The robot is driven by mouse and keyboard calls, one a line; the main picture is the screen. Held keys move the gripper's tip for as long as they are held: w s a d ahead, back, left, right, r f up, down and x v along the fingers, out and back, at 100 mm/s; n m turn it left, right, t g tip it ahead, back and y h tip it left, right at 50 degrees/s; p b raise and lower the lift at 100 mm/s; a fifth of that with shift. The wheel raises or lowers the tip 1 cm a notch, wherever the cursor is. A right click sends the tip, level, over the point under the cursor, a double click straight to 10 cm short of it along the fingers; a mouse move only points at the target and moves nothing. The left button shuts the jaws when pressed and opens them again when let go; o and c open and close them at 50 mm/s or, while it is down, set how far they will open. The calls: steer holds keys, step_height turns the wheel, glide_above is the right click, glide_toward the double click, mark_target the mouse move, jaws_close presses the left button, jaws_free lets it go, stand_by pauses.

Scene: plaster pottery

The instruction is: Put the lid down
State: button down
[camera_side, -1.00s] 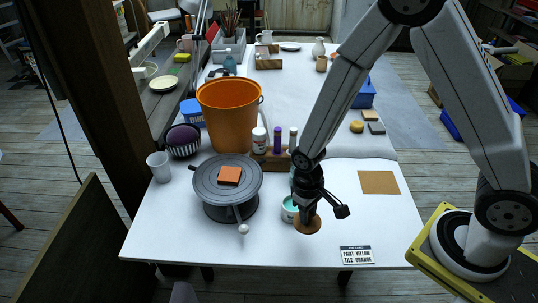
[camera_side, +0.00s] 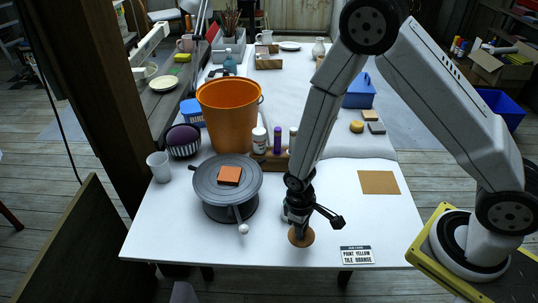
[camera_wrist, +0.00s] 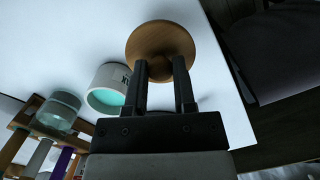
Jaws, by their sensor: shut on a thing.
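A round wooden lid (camera_side: 301,238) is at the front of the white table, under my gripper (camera_side: 299,231). My gripper points down and is shut on the lid. In the wrist view the lid's brown disc (camera_wrist: 160,42) lies flat at the fingertips (camera_wrist: 160,72). I cannot tell whether it touches the table or hangs just above it. The jar (camera_wrist: 108,85), white with dark lettering and teal inside, stands uncovered beside the lid in the wrist view. In the side view my gripper hides most of the jar.
Left of my gripper stands a grey turntable (camera_side: 210,185) with an orange tile (camera_side: 229,175) on it. A wooden rack of bottles (camera_side: 270,160) is behind. A label card (camera_side: 356,255) lies to the right, near the front edge. A brown mat (camera_side: 379,182) is farther right; table around it is clear.

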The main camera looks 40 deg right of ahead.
steer(key=shift+f, duration=0.3)
steer(key=shift+f, duration=1.8)
steer(key=shift+f, duration=0.1)
steer(key=shift+c, duration=2.2)
jaws_free()
step_height(320, 180, up, 12)
steer(key=w, duration=0.1)
steer(key=shift+w+a, duration=0.15)
steer(key=shift+a, duration=0.05)
